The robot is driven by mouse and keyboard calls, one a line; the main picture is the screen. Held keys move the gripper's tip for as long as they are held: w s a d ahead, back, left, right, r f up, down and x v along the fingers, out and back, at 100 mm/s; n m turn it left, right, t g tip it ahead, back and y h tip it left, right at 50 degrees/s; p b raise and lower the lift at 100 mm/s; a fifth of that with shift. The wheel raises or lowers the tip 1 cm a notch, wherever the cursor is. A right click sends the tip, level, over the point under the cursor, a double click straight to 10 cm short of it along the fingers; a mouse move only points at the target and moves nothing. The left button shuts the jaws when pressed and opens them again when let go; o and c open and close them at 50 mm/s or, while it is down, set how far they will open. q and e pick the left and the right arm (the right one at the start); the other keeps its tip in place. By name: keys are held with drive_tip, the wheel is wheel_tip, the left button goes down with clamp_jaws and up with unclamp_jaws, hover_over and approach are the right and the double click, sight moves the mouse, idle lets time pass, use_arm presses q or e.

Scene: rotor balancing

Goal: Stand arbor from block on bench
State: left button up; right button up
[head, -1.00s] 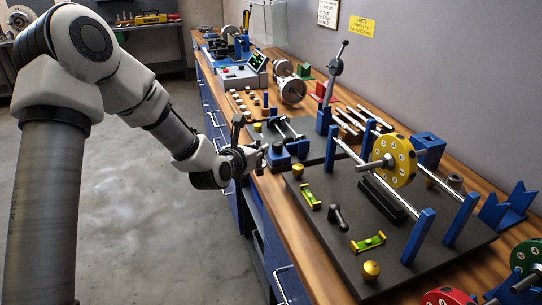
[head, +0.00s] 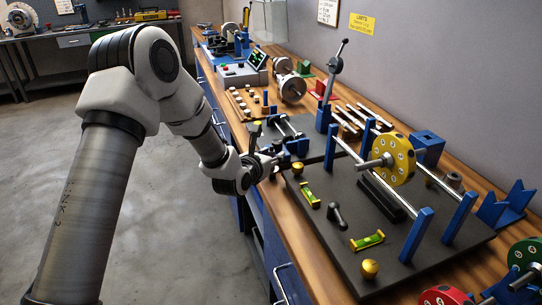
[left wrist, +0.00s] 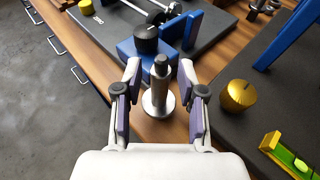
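A silver stepped post with a round flanged foot, which looks like the arbor (left wrist: 158,97), stands upright on the wooden bench in the left wrist view. My left gripper (left wrist: 160,88) is open, with one finger on each side of the post and a visible gap to it. A blue block (left wrist: 133,53) with a black knob (left wrist: 146,39) is just behind the post; I cannot tell whether they touch. In the head view my left gripper (head: 274,163) is at the bench's front edge, and its fingers are small there. My right gripper is out of view.
The dark plate (head: 330,240) with blue posts, rails and a yellow rotor (head: 393,158) lies to the right. A brass knob (left wrist: 238,96) and a yellow-green level (left wrist: 290,154) are on it, right of the gripper. Another dark plate (left wrist: 190,65) lies behind.

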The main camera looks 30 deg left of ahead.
use_arm(q)
drive_tip(key=shift+r, duration=0.15)
drive_tip(key=shift+r+p, duration=0.25)
drive_tip(key=shift+p, duration=0.15)
drive_tip(key=a+b+v, duration=0.1)
drive_tip(key=b+v, duration=0.1)
drive_tip(key=v, duration=1)
drive_tip(key=s+d+f+m+g, duration=0.2)
drive_tip(key=s+f+m, duration=0.2)
drive_tip(key=f+m, duration=0.3)
drive_tip(key=s+d+f+m+g+h, duration=0.1)
drive_tip(key=s+d+f+m+g, duration=0.2)
drive_tip(key=f+m, duration=0.35)
drive_tip(key=s+d+f+m+g, duration=0.2)
drive_tip(key=s+f+m, duration=0.25)
drive_tip(key=f, duration=0.45)
drive_tip(key=s+d+f+m+g, duration=0.1)
drive_tip(key=s+f+m+g, duration=0.2)
drive_tip(key=s+f+m, duration=0.3)
drive_tip(key=s+d+f+m+g, duration=0.2)
drive_tip(key=s+f+m+g, duration=0.2)
drive_tip(key=s+f+m, duration=0.3)
drive_tip(key=s+m, duration=0.5)
drive_tip(key=s, duration=0.1)
drive_tip(key=shift+s+g, duration=0.15)
drive_tip(key=shift+g, duration=0.15)
drive_tip(key=shift+p, duration=0.3)
